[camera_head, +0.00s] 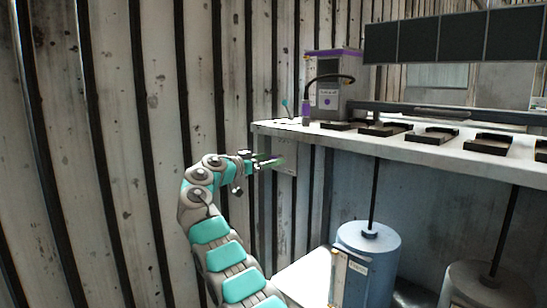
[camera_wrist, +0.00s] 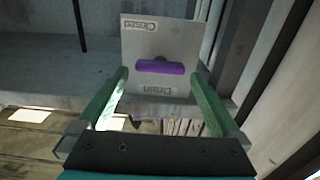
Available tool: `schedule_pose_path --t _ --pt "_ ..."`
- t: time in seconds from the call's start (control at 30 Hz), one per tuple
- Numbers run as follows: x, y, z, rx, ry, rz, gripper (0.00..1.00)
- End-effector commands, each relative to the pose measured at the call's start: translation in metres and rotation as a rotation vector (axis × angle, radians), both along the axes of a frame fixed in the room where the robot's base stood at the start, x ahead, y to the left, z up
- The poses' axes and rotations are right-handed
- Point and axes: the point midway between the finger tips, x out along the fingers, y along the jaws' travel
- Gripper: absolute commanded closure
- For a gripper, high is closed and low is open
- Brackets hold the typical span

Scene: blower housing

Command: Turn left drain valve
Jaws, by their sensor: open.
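The drain valve has a purple bar handle (camera_wrist: 160,67) on a light plate (camera_wrist: 150,42). The handle lies crosswise there, on a dark hub. My gripper (camera_wrist: 160,80) is open, with its green fingers to the left and right of the handle. I see no clear contact, and the gap in depth is hard to judge. In the head view my gripper (camera_head: 271,161) is in front of the bench's left end and hides most of the handle.
A white bench (camera_head: 400,143) carries several dark blocks and a grey-purple machine (camera_head: 333,85). A blue cylinder (camera_head: 368,262) and a grey one (camera_head: 488,287) stand below. A corrugated wall (camera_head: 110,120) runs along the left.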

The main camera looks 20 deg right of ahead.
Motion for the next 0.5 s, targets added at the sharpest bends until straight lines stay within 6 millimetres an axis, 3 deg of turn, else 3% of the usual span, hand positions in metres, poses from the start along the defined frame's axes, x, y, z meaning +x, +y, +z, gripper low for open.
schedule_pose_path --t 0.23,0.5 --pt "0.007 -0.02 0.001 0.001 -0.001 -0.002 0.0" --pt "0.008 -0.022 0.0 0.001 0.0 -0.001 0.0"
